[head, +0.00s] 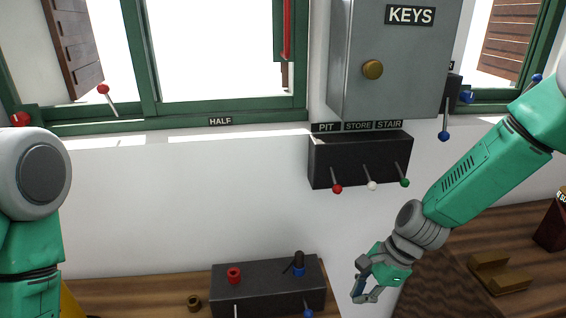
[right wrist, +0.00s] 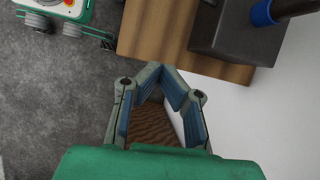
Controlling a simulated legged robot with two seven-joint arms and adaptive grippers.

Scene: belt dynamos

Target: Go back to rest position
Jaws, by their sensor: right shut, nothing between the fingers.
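My right gripper (head: 366,291) is at the lower right of the head view, in front of the white wall and beside the black control box. Its fingers point down and left. In the right wrist view my right gripper (right wrist: 163,72) shows its two blue-padded fingers meeting at the tips, with nothing between them. It looks apart from everything around it. My left arm shows only at the left edge of the head view, and its gripper is out of the picture.
A black control box (head: 270,288) with red and blue knobs stands on a wooden bench (head: 140,296). A switch box (head: 360,160) with levers hangs under the grey KEYS cabinet (head: 395,60). Brown wooden holders (head: 498,274) lie right of my right arm. Grey floor (right wrist: 60,100) shows below.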

